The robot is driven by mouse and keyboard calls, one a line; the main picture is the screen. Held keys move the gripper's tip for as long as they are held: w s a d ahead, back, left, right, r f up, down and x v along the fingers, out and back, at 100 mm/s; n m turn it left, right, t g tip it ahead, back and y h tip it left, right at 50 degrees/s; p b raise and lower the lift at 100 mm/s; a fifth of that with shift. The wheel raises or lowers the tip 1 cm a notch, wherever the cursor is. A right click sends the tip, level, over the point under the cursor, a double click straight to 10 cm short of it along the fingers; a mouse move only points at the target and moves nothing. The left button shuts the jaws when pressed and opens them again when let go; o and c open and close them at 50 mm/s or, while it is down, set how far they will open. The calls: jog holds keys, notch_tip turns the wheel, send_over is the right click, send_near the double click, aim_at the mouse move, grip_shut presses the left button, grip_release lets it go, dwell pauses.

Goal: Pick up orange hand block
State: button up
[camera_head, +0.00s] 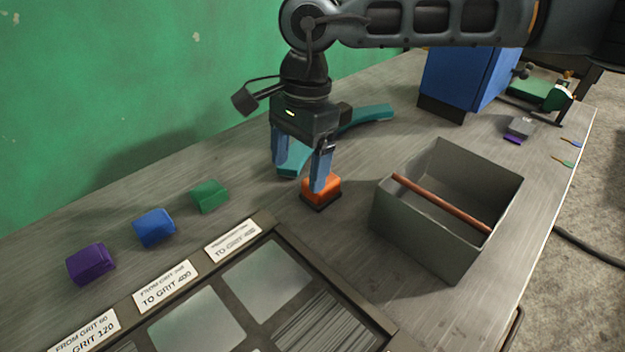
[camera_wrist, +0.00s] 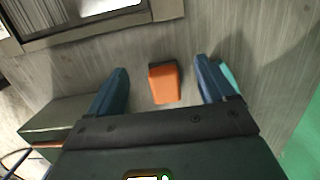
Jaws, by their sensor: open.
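The orange hand block (camera_head: 322,190) has a dark base and lies on the workbench, between the grey box and the labelled panel. In the wrist view the orange hand block (camera_wrist: 165,84) lies between my two blue fingers, with free space on both sides. My gripper (camera_head: 298,180) is open and points down at the block. In the head view one finger overlaps the block's top; I cannot tell whether it touches. In the wrist view my gripper (camera_wrist: 160,88) holds nothing.
A grey open box (camera_head: 408,218) with a brown bar stands right of the block. Green (camera_head: 210,195), blue (camera_head: 154,227) and purple (camera_head: 91,263) blocks sit left. A teal curved piece (camera_head: 365,118) lies behind my gripper. The labelled panel (camera_head: 262,226) is in front.

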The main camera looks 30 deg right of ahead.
jog(key=shift+h, duration=0.7)
jog(key=d, duration=0.1)
jog(key=w+d, duration=0.1)
jog(key=d, duration=0.1)
jog(key=w+d, duration=0.1)
jog(key=shift+d+r, duration=0.25)
jog(key=shift+d+f, duration=0.15)
jog(key=shift+d, duration=0.1)
jog(key=f, duration=0.2)
jog(key=f+p, duration=0.1)
jog(key=f, duration=0.4)
jog(key=shift+s+f, duration=0.2)
jog(key=shift+s, duration=0.1)
jog(key=c, duration=1.1)
jog(key=shift+o, duration=0.2)
jog(key=shift+r, duration=0.1)
